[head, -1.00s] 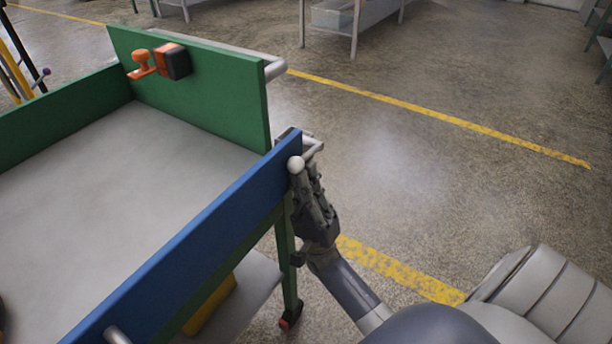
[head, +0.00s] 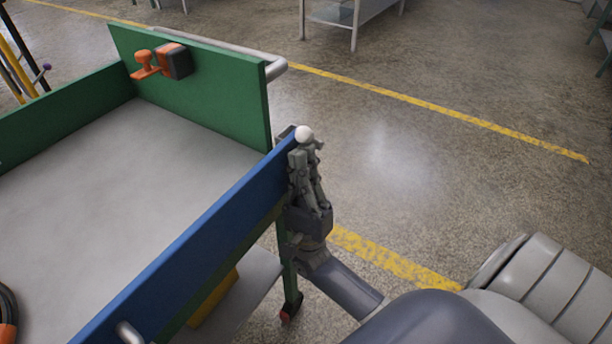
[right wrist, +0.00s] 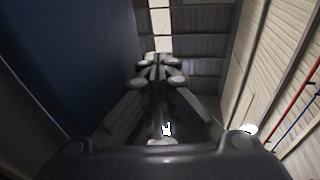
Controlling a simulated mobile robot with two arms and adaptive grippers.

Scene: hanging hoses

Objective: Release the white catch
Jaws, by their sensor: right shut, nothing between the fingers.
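My right gripper (head: 303,150) points upward beside the outer face of that panel end. Its fingertips are just below the knob; I cannot tell whether they touch it. The fingers are shut together with nothing between them, and in the right wrist view they also meet at the tips (right wrist: 157,66). The blue panel fills the left of that view. My left gripper is not in view.
A green panel (head: 200,95) carries an orange knob (head: 145,62) and an orange-black box (head: 174,61). A grey rail (head: 230,52) runs behind it. The cart's grey top (head: 110,170) is mostly bare, with a black hose (head: 6,305) at its left edge.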

